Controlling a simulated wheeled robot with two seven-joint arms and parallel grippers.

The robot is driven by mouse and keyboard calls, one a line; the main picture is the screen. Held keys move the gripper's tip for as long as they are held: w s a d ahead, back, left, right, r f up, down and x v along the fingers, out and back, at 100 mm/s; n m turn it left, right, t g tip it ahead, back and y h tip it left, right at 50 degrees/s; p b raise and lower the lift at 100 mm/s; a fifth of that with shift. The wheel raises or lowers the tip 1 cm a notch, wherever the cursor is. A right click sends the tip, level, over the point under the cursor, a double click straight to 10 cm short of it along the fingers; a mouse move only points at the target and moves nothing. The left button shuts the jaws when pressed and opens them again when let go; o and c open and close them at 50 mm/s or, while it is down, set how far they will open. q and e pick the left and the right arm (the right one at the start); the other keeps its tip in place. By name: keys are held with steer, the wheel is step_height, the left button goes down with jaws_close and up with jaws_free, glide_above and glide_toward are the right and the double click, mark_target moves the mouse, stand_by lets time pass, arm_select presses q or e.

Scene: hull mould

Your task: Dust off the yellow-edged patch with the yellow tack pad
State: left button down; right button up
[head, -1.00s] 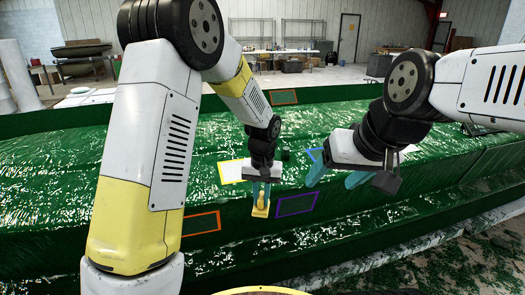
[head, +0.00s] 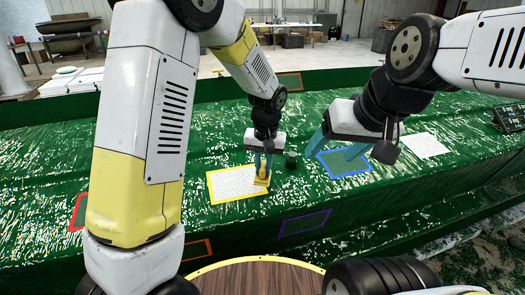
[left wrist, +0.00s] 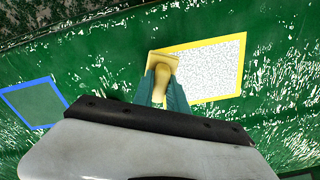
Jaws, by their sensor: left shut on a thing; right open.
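The yellow-edged patch (head: 228,186) lies on the green hull mould and is covered in white speckles; it also shows in the left wrist view (left wrist: 212,72). My left gripper (head: 265,165) is shut on the yellow tack pad (head: 262,180). The pad is at the patch's right edge in the head view. In the left wrist view the pad (left wrist: 162,64) overlaps the patch's left end. I cannot tell whether it presses on the surface. My right gripper (head: 336,152) is open and empty, in front of the blue-edged patch (head: 345,164).
A small dark cylinder (head: 291,160) stands just right of my left gripper. Purple-edged (head: 304,223), orange-edged (head: 198,250) and red-edged (head: 77,212) patches lie on the mould. A white speckled patch (head: 425,146) lies at the right.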

arm_select(q)
steer(key=w+a, duration=0.1)
steer(key=w, duration=0.1)
steer(key=w+a, duration=0.1)
steer(key=w, duration=0.2)
steer(key=w+r, duration=0.1)
steer(key=w, duration=0.1)
steer(key=shift+w+a+r, duration=0.1)
steer(key=shift+w+a, duration=0.2)
steer(key=shift+a, duration=0.1)
steer(key=s+a, duration=0.1)
steer(key=a, duration=0.4)
steer(key=s+a, duration=0.2)
steer(key=a, duration=0.2)
steer(key=s+a, duration=0.1)
steer(key=a, duration=0.4)
steer(key=shift+s+a, duration=0.2)
steer(key=shift+a, duration=0.1)
steer(key=s, duration=0.2)
steer(key=s+d+f, duration=0.1)
steer(key=s, duration=0.2)
steer(key=s+d, duration=0.1)
steer(key=s, duration=0.2)
steer(key=shift+f, duration=0.15)
steer(key=shift+w+f, duration=0.2)
steer(key=shift+f, duration=0.3)
steer(key=shift+w+f, duration=0.2)
steer(key=shift+f, duration=0.5)
steer(key=shift+f, duration=0.75)
